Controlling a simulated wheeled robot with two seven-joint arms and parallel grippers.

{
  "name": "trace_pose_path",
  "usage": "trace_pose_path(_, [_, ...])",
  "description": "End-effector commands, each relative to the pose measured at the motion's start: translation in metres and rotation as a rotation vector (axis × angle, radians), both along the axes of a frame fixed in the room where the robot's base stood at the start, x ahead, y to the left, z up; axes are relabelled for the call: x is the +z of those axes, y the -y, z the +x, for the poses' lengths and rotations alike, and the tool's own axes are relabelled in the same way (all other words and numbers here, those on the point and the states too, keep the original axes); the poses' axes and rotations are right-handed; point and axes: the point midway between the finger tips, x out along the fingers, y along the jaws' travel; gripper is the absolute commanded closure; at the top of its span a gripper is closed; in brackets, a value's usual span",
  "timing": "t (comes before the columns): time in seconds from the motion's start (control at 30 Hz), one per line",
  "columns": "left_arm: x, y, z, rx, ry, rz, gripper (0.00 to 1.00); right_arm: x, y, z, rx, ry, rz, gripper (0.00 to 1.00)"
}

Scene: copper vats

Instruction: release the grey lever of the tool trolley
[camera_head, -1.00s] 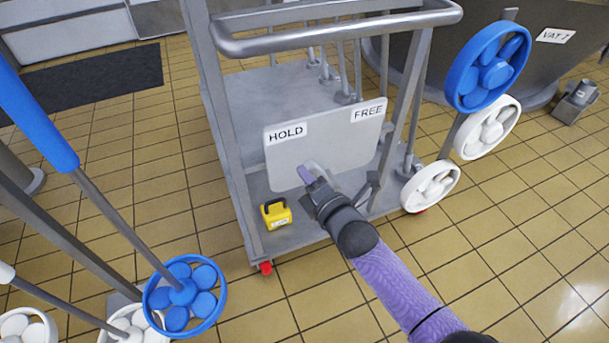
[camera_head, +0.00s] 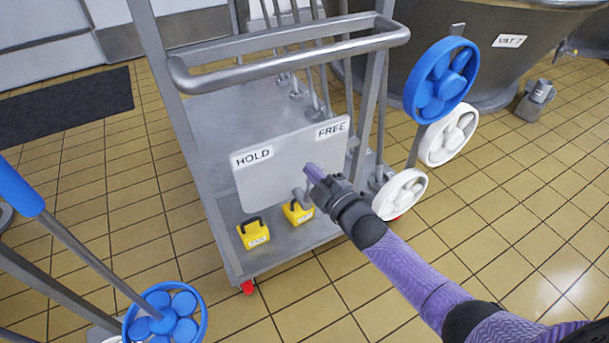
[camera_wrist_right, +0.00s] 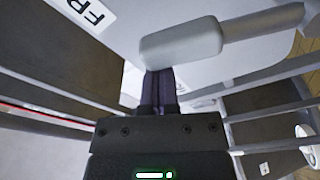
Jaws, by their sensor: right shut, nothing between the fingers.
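The tool trolley (camera_head: 282,67) stands ahead with a grey panel (camera_head: 275,180) labelled HOLD at left and FREE at right. The small grey lever (camera_head: 299,196) shows in part at the panel's lower right, beside my fingers. In the right wrist view, its thick round grip (camera_wrist_right: 182,42) and thinner stem (camera_wrist_right: 262,22) show clearly, with the FREE label partly seen at upper left. My right gripper (camera_head: 314,172) is shut and empty. Its fingertips (camera_wrist_right: 160,80) are right at the grip, not around it; I cannot tell whether they touch. My left gripper is out of view.
Two yellow padlock-shaped blocks (camera_head: 253,232) (camera_head: 298,212) sit on the trolley's lower deck. Blue (camera_head: 440,80) and white (camera_head: 447,135) handwheels stand at right, near a vat (camera_head: 480,50). Another blue handwheel (camera_head: 165,318) is at lower left. Tiled floor lies open at right.

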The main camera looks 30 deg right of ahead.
Motion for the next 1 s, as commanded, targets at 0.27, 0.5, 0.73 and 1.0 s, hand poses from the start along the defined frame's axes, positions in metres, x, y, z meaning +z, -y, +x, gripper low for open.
trace_pose_path(0.27, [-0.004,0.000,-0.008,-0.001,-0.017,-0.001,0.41,-0.006,0.016,0.000,0.000,-0.008,0.202,1.00])
trace_pose_path(0.5, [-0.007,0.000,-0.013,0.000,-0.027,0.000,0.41,-0.010,0.027,0.001,-0.001,-0.009,0.250,1.00])
trace_pose_path(0.73, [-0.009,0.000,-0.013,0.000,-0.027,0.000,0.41,-0.011,0.031,0.001,0.000,-0.008,0.250,1.00])
trace_pose_path(1.0, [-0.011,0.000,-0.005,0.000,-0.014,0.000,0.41,-0.011,0.032,0.001,0.001,-0.008,0.249,1.00])
